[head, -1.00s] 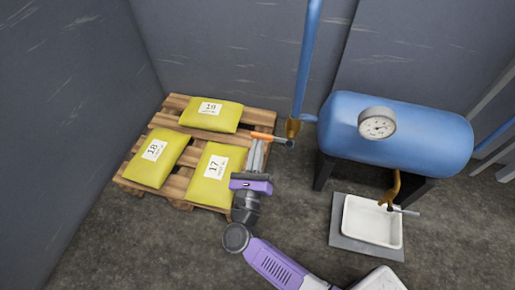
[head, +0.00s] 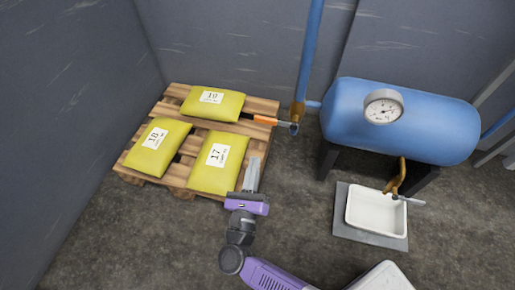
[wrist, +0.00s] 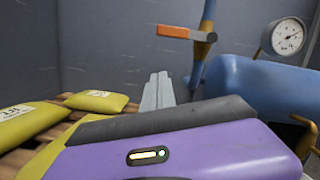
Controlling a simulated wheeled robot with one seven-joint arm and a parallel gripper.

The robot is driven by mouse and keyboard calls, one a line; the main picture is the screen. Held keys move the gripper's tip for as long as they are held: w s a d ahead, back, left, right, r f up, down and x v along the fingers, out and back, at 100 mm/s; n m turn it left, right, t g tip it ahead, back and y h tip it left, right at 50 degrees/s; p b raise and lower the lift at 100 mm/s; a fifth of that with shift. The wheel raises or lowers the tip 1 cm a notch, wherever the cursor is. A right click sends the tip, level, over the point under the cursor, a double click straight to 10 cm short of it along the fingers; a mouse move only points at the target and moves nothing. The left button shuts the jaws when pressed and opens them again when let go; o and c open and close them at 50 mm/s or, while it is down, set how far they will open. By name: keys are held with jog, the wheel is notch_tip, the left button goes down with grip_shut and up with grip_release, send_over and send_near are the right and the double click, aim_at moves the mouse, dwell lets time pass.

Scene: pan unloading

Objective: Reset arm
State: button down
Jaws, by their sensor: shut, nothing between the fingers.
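My gripper (head: 253,175) is shut and empty, with its grey fingers together and pointing toward the back wall. It is just right of the yellow bag marked 17 (head: 231,163), above the floor by the pallet's right edge. In the wrist view the closed fingers (wrist: 157,91) point up toward an orange valve handle (wrist: 184,32). In the head view that handle (head: 265,120) sits at the foot of the blue pipe (head: 308,55), beyond the fingertips and apart from them.
A wooden pallet (head: 263,104) holds yellow bags marked 18 (head: 160,160) and 19 (head: 228,103). A blue tank (head: 350,120) with a gauge (head: 383,107) stands at right. A white pan (head: 376,228) lies below its tap (head: 396,178). Floor between pallet and pan is clear.

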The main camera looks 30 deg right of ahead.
jog(key=shift+v, duration=1.1)
